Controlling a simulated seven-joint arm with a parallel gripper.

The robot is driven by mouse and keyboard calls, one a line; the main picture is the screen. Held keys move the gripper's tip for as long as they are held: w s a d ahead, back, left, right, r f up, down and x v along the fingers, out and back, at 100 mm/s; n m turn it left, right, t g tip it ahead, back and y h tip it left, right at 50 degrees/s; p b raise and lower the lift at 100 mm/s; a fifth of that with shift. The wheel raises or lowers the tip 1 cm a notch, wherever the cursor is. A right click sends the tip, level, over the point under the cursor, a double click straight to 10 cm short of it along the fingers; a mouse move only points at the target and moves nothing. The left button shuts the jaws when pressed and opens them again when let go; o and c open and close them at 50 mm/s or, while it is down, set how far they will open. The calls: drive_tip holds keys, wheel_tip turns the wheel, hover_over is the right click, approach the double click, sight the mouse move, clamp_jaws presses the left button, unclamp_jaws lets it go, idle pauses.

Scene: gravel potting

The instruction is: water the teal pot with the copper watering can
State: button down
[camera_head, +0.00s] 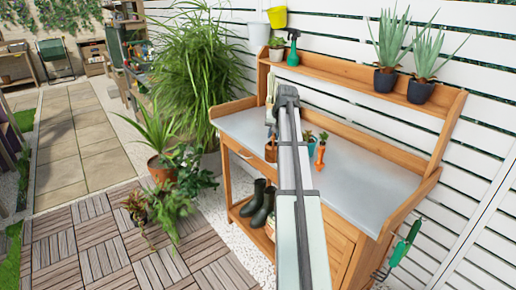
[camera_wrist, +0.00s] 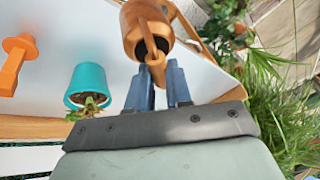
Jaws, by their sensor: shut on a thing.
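The copper watering can (camera_wrist: 133,22) shows at the top of the wrist view, with its dark opening facing the camera. My gripper (camera_wrist: 158,75) is shut on the can's handle, which lies between the two blue fingers. In the head view my arm hides most of the gripper, and part of the copper can (camera_head: 271,151) shows just left of the arm. The teal pot (camera_wrist: 87,80) stands on the bench with a small plant in it, left of my gripper in the wrist view. In the head view the teal pot (camera_head: 311,148) is just right of my arm. I cannot tell whether the can touches the bench.
An orange tool (camera_head: 320,151) stands right of the teal pot; it also shows in the wrist view (camera_wrist: 17,60). The grey bench top (camera_head: 365,185) is clear to the right. A raised shelf (camera_head: 350,75) behind holds potted plants and a green spray bottle (camera_head: 293,52).

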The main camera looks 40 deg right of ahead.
drive_tip(key=d+r+m+g+h, duration=0.2)
drive_tip(key=d+m, duration=0.5)
drive_tip(key=m, duration=0.6)
drive_tip(key=shift+w+d+r+g+h, duration=0.2)
drive_tip(key=shift+w+r+g+h, duration=0.2)
drive_tip(key=shift+g+h, duration=0.2)
